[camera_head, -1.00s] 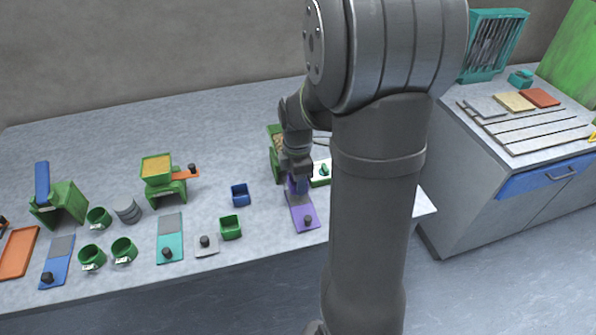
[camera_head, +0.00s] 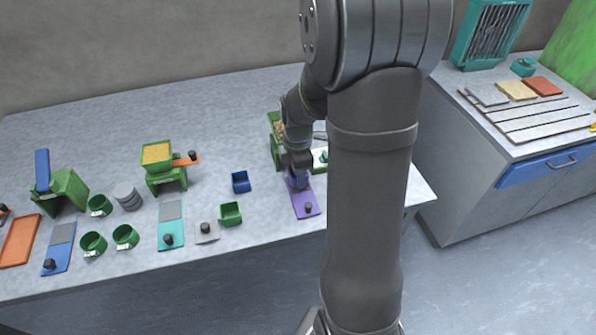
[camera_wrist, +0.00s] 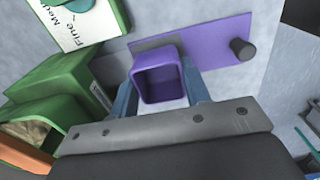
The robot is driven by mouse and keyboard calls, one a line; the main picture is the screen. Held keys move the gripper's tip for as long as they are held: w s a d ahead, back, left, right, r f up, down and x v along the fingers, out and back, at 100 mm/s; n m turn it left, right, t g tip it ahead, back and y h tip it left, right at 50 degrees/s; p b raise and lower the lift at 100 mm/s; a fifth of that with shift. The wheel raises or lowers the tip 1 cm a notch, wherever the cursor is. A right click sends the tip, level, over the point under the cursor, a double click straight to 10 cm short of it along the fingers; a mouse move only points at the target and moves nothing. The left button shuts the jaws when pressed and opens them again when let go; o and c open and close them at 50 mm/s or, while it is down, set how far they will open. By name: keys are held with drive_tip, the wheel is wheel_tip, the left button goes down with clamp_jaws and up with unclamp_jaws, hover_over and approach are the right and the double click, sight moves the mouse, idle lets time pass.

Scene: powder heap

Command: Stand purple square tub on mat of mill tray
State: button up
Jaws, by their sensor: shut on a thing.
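The purple square tub (camera_wrist: 157,78) is between the two fingers of my gripper (camera_wrist: 160,90) in the wrist view, its open mouth facing the camera. My gripper is shut on it. The purple mill tray (camera_wrist: 215,42) has a black knob and a grey mat (camera_wrist: 150,43), partly covered by the tub. In the head view the tub (camera_head: 297,183) is under my gripper (camera_head: 297,172), at the far end of the purple tray (camera_head: 306,205). I cannot tell whether its base touches the mat.
Bare table lies between.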

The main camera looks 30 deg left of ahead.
drive_tip(key=shift+f, duration=0.5)
drive_tip(key=o, duration=1)
drive_tip(key=shift+o, duration=0.6)
drive_tip(key=o, duration=0.3)
drive_tip(key=shift+o, duration=0.2)
drive_tip(key=shift+w+a+r, duration=0.1)
drive_tip(key=shift+r, duration=3.5)
drive_tip(key=shift+f, duration=0.1)
